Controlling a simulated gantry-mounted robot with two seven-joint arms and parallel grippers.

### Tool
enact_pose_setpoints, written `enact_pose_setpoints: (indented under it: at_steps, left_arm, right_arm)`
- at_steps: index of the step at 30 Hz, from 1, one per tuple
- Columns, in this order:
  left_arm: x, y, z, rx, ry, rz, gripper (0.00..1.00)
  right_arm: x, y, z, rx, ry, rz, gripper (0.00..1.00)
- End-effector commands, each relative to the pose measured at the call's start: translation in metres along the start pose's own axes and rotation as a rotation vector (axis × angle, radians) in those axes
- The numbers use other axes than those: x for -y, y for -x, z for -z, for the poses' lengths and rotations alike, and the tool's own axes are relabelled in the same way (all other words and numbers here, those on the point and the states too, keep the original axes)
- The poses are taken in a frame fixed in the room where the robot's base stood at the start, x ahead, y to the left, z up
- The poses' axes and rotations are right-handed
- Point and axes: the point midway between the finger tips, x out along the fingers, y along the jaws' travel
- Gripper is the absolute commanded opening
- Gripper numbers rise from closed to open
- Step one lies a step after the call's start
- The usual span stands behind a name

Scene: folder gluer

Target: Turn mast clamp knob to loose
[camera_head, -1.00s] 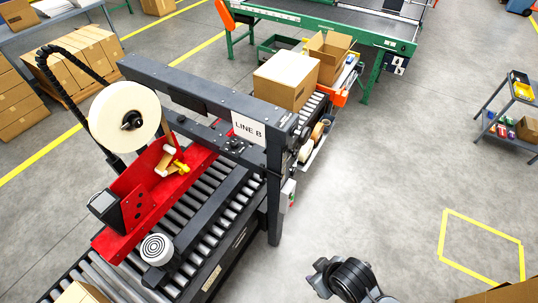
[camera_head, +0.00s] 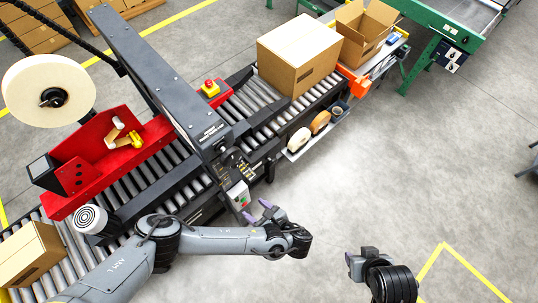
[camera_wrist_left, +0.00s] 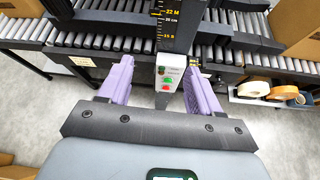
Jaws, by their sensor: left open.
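The dark mast (camera_head: 215,140) stands beside the roller conveyor, and its yellow-marked scale (camera_wrist_left: 172,25) shows in the left wrist view. I cannot clearly pick out the clamp knob among the dark parts around the mast. My left gripper (camera_head: 257,210) is open, with its purple fingers spread and empty, just in front of the mast's lower part. In the left wrist view the open left gripper (camera_wrist_left: 160,62) frames the mast scale and the control box below it.
A pale control box (camera_wrist_left: 172,80) with green and red buttons is on the mast's near side. A tape tray (camera_head: 315,135) juts from the conveyor. A carton (camera_head: 300,55) sits on the rollers. A red carriage (camera_head: 105,160) is at left.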

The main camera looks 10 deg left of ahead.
Motion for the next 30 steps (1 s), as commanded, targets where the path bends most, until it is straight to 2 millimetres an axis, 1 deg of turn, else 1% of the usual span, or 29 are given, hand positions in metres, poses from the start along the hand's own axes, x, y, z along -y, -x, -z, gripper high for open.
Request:
enact_pose_setpoints:
  at_steps: [1,3,6,9,12,17,20,25,26,27,30]
  left_arm:
    - [0.011,-0.004,-0.020,0.039,0.016,0.019,0.64]
    - [0.025,-0.006,-0.042,0.074,0.037,0.039,0.64]
    - [0.041,-0.007,-0.069,0.106,0.072,0.056,0.64]
    - [0.050,-0.009,-0.085,0.123,0.094,0.065,0.64]
    - [0.054,-0.013,-0.090,0.130,0.103,0.068,0.64]
    - [0.055,-0.026,-0.089,0.129,0.104,0.068,0.64]
    - [0.056,-0.037,-0.090,0.129,0.106,0.068,0.64]
    - [0.057,-0.064,-0.093,0.129,0.106,0.068,0.64]
    - [0.057,-0.068,-0.095,0.129,0.105,0.067,0.64]
    - [0.056,-0.070,-0.102,0.129,0.103,0.066,0.64]
    - [0.057,-0.085,-0.104,0.129,0.103,0.066,0.64]
  right_arm:
    - [0.000,0.001,0.000,0.000,0.002,0.000,0.43]
    - [0.001,0.001,0.000,0.001,0.003,0.002,0.43]
    - [0.005,0.001,-0.003,0.007,0.001,0.012,0.43]
    - [0.007,-0.001,-0.003,0.008,-0.004,0.016,0.43]
    - [0.006,-0.006,-0.004,0.006,-0.006,0.014,0.43]
    - [0.006,-0.021,-0.009,0.006,-0.007,0.013,0.43]
    - [0.006,-0.033,-0.013,0.005,-0.007,0.013,0.43]
    - [0.006,-0.054,-0.019,0.004,-0.004,0.010,0.43]
    - [0.006,-0.056,-0.020,0.005,-0.004,0.009,0.43]
    - [0.005,-0.047,-0.017,0.010,-0.002,0.008,0.43]
    - [0.005,-0.042,-0.016,0.007,0.000,0.006,0.43]
